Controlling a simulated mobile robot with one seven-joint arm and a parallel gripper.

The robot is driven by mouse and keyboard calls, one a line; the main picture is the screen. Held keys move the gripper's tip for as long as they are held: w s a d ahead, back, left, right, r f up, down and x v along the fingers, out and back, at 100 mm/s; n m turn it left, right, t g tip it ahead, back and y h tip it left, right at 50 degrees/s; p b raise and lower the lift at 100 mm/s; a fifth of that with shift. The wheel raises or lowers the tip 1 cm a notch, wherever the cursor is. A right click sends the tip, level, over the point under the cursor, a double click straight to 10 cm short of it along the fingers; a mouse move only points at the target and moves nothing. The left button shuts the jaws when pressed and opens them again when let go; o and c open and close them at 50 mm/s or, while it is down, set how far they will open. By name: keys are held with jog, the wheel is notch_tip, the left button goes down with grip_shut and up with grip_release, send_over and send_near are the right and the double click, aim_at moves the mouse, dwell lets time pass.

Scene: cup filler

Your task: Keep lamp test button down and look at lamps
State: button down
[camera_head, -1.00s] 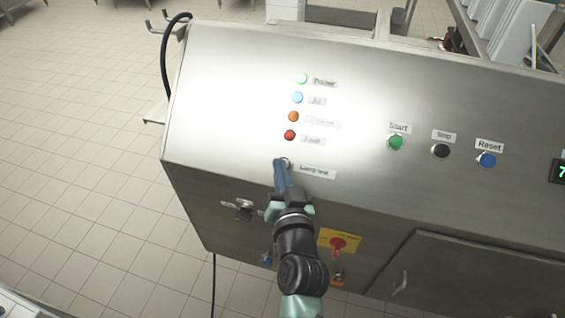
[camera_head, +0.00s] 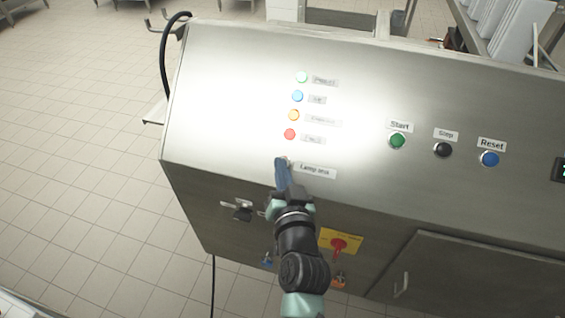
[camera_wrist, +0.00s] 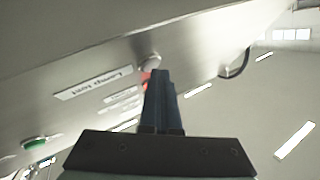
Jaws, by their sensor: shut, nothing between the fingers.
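My gripper (camera_head: 281,163) is shut, with nothing between its blue fingers. Its tips are at the lamp test button, left of the "Lamp test" label (camera_head: 315,171), and they cover most of the button in the head view. In the wrist view the pale round button (camera_wrist: 150,62) shows right at the fingertips (camera_wrist: 160,73); how far it is pressed cannot be seen. Above it stands a column of lamps: green (camera_head: 302,77), blue (camera_head: 297,96), orange (camera_head: 293,115) and red (camera_head: 289,134). All of them look bright, the orange and red clearly glowing.
To the right on the sloping steel panel (camera_head: 225,90) are a green Start button (camera_head: 397,141), a black Stop button (camera_head: 442,150) and a blue Reset button (camera_head: 489,159). A red switch on a yellow plate (camera_head: 356,243) sits on the front below. Tiled floor lies open to the left.

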dwell(0.4)
jog(key=shift+s+a+r+p, duration=0.2)
jog(key=shift+s+r+p, duration=0.35)
jog(key=shift+p, duration=0.25)
jog(key=s+r+p, duration=0.1)
jog(key=r+p, duration=0.1)
jog(key=s+a+r+p, duration=0.1)
jog(key=s+p, duration=0.1)
jog(key=shift+s+r, duration=0.1)
jog(key=shift+r, duration=0.25)
